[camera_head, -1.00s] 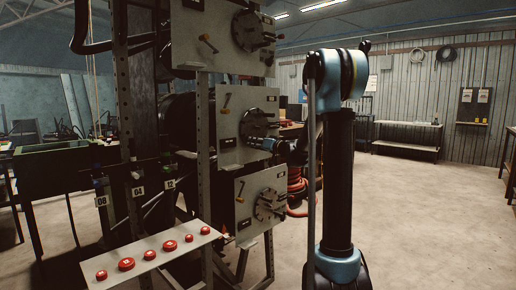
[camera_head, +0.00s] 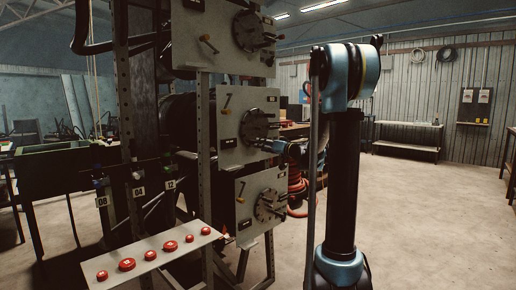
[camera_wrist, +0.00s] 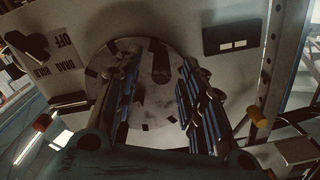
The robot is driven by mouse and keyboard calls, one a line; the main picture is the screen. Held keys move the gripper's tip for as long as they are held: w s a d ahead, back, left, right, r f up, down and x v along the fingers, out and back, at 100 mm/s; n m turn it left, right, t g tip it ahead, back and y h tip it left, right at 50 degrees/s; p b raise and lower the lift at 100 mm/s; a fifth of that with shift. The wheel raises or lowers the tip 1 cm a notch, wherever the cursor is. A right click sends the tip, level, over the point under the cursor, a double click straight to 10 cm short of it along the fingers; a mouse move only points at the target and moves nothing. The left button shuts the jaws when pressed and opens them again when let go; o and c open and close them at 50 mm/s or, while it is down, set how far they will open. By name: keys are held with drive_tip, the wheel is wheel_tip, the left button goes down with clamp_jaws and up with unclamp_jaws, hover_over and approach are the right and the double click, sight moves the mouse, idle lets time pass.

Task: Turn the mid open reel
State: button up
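The mid reel's grey plate (camera_head: 228,130) carries a round disc (camera_head: 257,125) with dark pegs, in the middle of the stack. In the wrist view the disc (camera_wrist: 150,90) fills the centre, with a dark block (camera_wrist: 160,62) on its face. My gripper (camera_head: 272,146) is at the lower right of the disc in the head view. In the wrist view my gripper (camera_wrist: 160,62) is open, its two blue-grey fingers apart in front of the disc. I see nothing held between them. Whether the fingers touch the disc or its pegs, I cannot tell.
Similar plates with discs sit above (camera_head: 250,32) and below (camera_head: 270,204). A lever (camera_head: 227,101) is on the mid plate. A panel of red buttons (camera_head: 215,232) stands at lower front left. A rack post (camera_wrist: 270,60) is close on the right in the wrist view. Open floor lies to the right.

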drive_tip(key=v, duration=0.6)
drive_tip(key=shift+s+d, duration=0.1)
drive_tip(key=shift+d, duration=0.05)
drive_tip(key=s+a+f+g+h, duration=0.15)
drive_tip(key=s+f, duration=0.25)
drive_tip(key=s, duration=0.4)
drive_tip(key=s+f+g+h, duration=0.2)
drive_tip(key=s+f+g, duration=0.15)
drive_tip(key=s, duration=0.35)
drive_tip(key=s+a+f+g+h, duration=0.1)
drive_tip(key=s+f+g, duration=0.1)
drive_tip(key=s+f, duration=0.45)
drive_tip(key=s+d+f+m+g+h, duration=0.1)
drive_tip(key=s+d+f+h, duration=0.3)
drive_tip(key=s, duration=0.7)
drive_tip(key=s+d+f+m+g+h, duration=0.2)
drive_tip(key=s+d+f+h, duration=0.2)
drive_tip(key=s+d+f, duration=0.5)
drive_tip(key=s, duration=0.3)
drive_tip(key=shift+s+f+m+g, duration=0.2)
drive_tip(key=shift+f+m+g, duration=0.05)
drive_tip(key=shift+m+g, duration=0.05)
